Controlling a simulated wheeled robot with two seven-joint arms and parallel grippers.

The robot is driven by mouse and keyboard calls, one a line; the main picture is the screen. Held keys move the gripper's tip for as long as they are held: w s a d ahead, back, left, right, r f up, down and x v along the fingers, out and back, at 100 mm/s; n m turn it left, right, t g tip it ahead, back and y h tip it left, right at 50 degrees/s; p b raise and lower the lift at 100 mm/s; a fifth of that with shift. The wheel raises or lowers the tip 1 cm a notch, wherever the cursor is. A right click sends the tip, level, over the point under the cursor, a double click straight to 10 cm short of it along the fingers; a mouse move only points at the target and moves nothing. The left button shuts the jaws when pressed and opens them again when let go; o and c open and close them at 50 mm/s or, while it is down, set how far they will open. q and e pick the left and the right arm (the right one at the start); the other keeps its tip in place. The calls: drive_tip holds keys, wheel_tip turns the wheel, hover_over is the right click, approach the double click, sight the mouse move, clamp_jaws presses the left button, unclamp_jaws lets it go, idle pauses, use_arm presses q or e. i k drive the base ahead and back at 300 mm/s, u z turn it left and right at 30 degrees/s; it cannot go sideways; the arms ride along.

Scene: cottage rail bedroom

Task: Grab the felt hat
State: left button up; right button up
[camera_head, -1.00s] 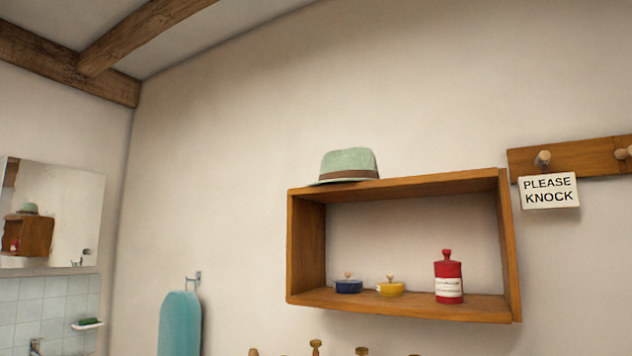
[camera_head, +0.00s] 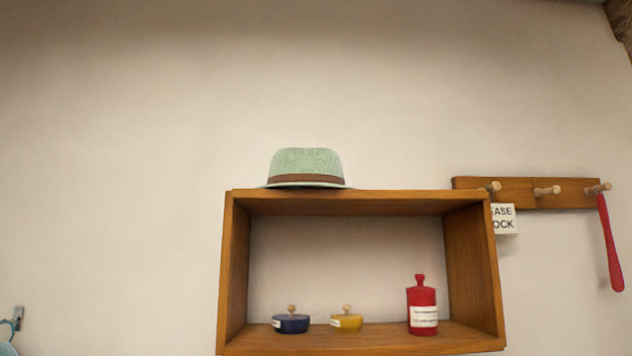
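The felt hat (camera_head: 306,164) is pale green with a brown band. It sits upright, brim down, on top of the wooden wall shelf (camera_head: 355,197), left of the middle of its top board. Neither of my grippers shows in the head view. The hat's far side is hidden.
Inside the shelf stand a blue lidded pot (camera_head: 291,323), a yellow lidded pot (camera_head: 346,321) and a red bottle (camera_head: 422,308). To the right are a peg rail (camera_head: 519,192), a partly hidden sign (camera_head: 504,218) and a hanging red object (camera_head: 609,245).

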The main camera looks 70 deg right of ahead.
sight(291, 167)
drive_tip(key=z, duration=1.95)
